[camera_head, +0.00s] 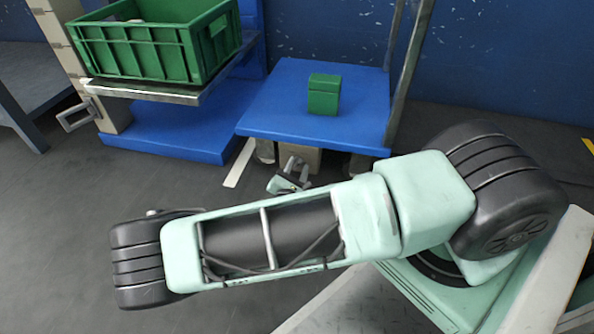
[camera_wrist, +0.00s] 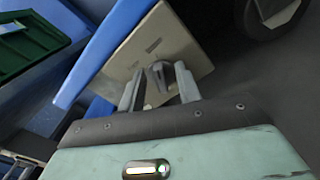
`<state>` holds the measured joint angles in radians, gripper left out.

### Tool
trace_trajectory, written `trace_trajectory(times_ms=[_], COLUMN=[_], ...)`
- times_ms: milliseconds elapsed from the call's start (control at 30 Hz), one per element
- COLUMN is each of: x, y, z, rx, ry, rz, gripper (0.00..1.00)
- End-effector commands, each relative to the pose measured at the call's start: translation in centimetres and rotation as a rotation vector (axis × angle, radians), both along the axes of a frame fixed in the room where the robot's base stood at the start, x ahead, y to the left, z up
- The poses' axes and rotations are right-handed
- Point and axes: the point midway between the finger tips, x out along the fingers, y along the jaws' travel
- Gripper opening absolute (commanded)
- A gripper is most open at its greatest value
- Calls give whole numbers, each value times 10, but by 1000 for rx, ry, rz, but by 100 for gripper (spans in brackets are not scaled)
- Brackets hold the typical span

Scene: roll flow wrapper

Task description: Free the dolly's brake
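The blue dolly (camera_head: 262,116) stands at the back centre of the head view, with a small green box (camera_head: 324,95) on its deck. A beige housing (camera_wrist: 172,48) sits beneath the deck and fills the middle of the wrist view. A short dark grey lever (camera_wrist: 158,74), which looks like the brake handle, sticks out from it. My gripper (camera_wrist: 159,85) is open, with one finger on each side of the lever in the picture. I cannot tell whether either finger touches it. In the head view my gripper (camera_head: 297,168) is small and low under the deck's front edge.
A dark caster wheel (camera_wrist: 268,18) is at the top right of the wrist view. A green crate (camera_head: 140,55) rests on a metal-edged shelf at the left of the head view. Metal posts (camera_head: 408,70) rise at the dolly's right.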

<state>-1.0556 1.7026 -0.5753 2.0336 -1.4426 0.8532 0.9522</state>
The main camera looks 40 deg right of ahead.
Motion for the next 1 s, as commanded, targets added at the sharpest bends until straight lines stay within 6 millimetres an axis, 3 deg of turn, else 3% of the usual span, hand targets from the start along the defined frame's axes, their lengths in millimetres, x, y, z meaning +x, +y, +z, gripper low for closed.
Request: trace_trajectory(times_ms=[133,233,267,667,1000], x=[0,0,0,0,1], y=[0,0,0,1,1], z=[0,0,0,3,7], rx=[0,0,0,-25,-165], ry=[0,0,0,34,216], rz=[0,0,0,0,-1], gripper=[31,3,0,0,0])
